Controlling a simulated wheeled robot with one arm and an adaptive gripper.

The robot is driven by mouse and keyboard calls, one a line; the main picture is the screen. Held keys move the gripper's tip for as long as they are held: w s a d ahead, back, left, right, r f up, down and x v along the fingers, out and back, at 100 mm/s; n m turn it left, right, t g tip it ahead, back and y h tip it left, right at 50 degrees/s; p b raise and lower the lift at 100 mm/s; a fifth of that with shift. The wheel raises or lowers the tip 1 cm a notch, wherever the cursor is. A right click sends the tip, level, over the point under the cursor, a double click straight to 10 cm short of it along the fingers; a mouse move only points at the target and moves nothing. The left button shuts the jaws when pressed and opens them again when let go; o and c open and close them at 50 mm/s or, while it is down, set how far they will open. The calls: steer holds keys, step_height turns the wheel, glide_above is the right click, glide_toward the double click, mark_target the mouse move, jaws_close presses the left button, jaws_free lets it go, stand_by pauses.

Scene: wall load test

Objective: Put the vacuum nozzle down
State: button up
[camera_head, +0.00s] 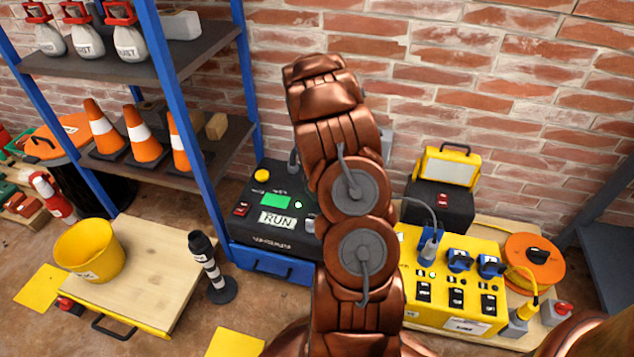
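My copper arm rises through the middle of the view towards the brick wall. My gripper does not show; it is out of sight behind or beyond the arm, so what it holds is hidden. I cannot pick out a vacuum nozzle for sure. A black, white-banded upright piece with a round dark foot (212,267) stands by the right edge of the low wooden platform (150,265); I cannot tell if it is the nozzle. A black box unit with a green display and a RUN label (277,219) sits left of the arm on a blue base.
A yellow socket box (462,322), a work lamp (447,167) and an orange reel (534,262) stand right of the arm. A yellow bucket (90,250) sits on the platform. A blue-framed shelf (189,55) holds cones and labelled bags. Some floor at front left is clear.

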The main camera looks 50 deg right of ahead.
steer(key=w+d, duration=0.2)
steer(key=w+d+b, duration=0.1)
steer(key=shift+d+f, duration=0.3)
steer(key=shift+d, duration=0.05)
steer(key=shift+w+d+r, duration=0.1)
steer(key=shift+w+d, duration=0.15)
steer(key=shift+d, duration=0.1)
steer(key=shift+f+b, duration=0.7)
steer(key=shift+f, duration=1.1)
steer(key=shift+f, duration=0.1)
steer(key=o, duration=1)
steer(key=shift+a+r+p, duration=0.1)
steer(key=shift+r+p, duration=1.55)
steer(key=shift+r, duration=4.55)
